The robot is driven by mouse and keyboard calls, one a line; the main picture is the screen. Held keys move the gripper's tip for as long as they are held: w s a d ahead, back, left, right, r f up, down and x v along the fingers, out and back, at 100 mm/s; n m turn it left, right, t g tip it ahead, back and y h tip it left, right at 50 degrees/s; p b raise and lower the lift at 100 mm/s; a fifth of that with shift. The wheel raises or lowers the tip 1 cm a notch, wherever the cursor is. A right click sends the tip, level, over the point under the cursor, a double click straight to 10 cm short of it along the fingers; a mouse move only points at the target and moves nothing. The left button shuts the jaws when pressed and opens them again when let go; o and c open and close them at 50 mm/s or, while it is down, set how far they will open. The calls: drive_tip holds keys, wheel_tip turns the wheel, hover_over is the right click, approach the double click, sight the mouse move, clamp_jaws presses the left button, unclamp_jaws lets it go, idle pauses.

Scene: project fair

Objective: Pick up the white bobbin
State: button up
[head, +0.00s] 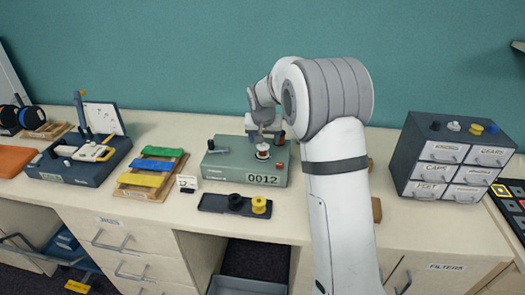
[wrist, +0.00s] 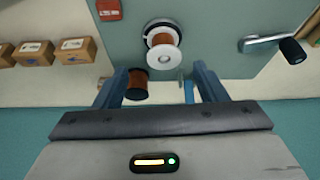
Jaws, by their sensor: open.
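The white bobbin (head: 262,150), wound with copper-coloured wire, stands on the green winding machine (head: 220,170) marked 0012. In the wrist view the white bobbin (wrist: 163,55) shows its round white flange just beyond and between my fingertips, apart from them. My gripper (wrist: 160,76) is open and empty, with one blue finger on each side. In the head view it hangs over the back of the machine, partly hidden by my own arm. A black spool with copper wire (wrist: 136,83) lies close to the left finger in the wrist view.
The machine's crank (wrist: 265,42) sticks out at the right in the wrist view. A black tray (head: 215,203) holds a black bobbin (head: 235,201) and a yellow bobbin (head: 259,204). Small brown boxes (wrist: 75,50) stand beside the machine. A drawer cabinet (head: 425,150) is further right.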

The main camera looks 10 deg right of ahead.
sight(263, 147)
drive_tip(key=p+x, duration=0.1)
drive_tip(key=x, duration=0.2)
drive_tip(key=p+x, duration=0.1)
drive_tip(key=x, duration=0.2)
drive_tip(key=shift+a, duration=0.2)
drive_tip(key=shift+c, duration=0.3)
drive_tip(key=c, duration=1)
